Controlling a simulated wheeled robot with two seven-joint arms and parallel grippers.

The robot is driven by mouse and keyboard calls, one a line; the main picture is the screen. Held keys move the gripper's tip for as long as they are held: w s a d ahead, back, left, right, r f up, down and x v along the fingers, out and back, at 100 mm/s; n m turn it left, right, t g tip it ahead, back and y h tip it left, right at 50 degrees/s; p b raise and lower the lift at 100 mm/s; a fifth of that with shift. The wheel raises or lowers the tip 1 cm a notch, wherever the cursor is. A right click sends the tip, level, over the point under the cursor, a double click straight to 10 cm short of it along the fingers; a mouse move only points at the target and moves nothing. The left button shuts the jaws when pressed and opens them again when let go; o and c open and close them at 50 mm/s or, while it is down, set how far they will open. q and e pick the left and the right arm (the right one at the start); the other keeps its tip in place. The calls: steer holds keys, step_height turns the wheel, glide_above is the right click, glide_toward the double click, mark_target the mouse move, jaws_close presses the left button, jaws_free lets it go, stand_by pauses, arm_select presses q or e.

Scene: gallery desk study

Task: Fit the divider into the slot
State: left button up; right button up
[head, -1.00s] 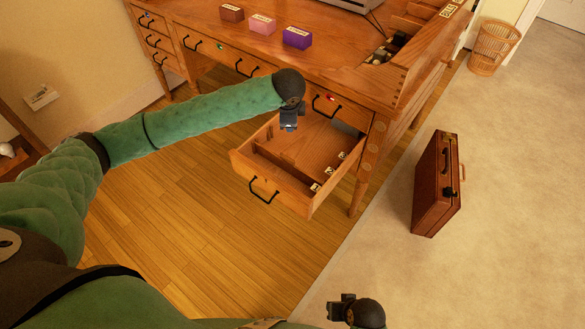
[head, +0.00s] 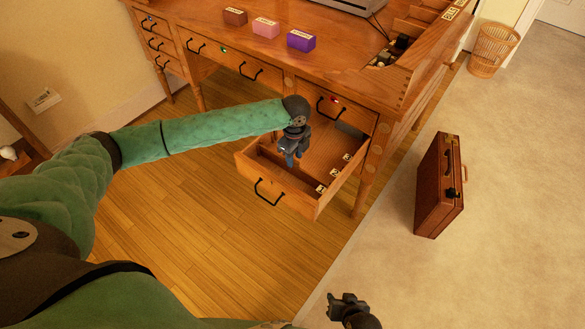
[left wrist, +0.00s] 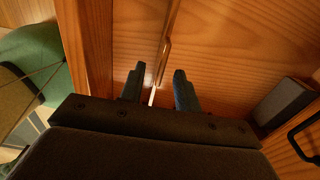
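The open desk drawer (head: 268,188) has numbered tags (head: 334,171) along its right wall. A thin wooden divider (head: 299,178) appears to stand in the drawer near its front, partly hidden by my left gripper. My left gripper (head: 289,158) points down into the drawer area. In the left wrist view its two fingers (left wrist: 158,88) are apart, with the divider's narrow edge (left wrist: 170,35) running between and beyond them. I cannot tell whether they touch it. The slot itself is not clear. My right gripper (head: 338,304) is far from the drawer, at the bottom, its opening unclear.
A grey box (left wrist: 284,104) sits in the drawer's back corner. Brown, pink and purple blocks (head: 301,40) stand on the desktop. A brown briefcase (head: 438,185) stands on the carpet to the right, and a wicker basket (head: 494,50) behind it. The floor before the drawer is clear.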

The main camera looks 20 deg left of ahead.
mark_target(292, 174)
arm_select(q)
steer(key=shift+w+a+f, duration=0.1)
steer(key=shift+a+f, duration=0.1)
steer(key=shift+f, duration=1.35)
steer(key=shift+w+a+f, duration=0.1)
steer(key=shift+a+f, duration=0.1)
steer(key=shift+f, duration=1.3)
steer(key=shift+c, duration=0.2)
jaws_close()
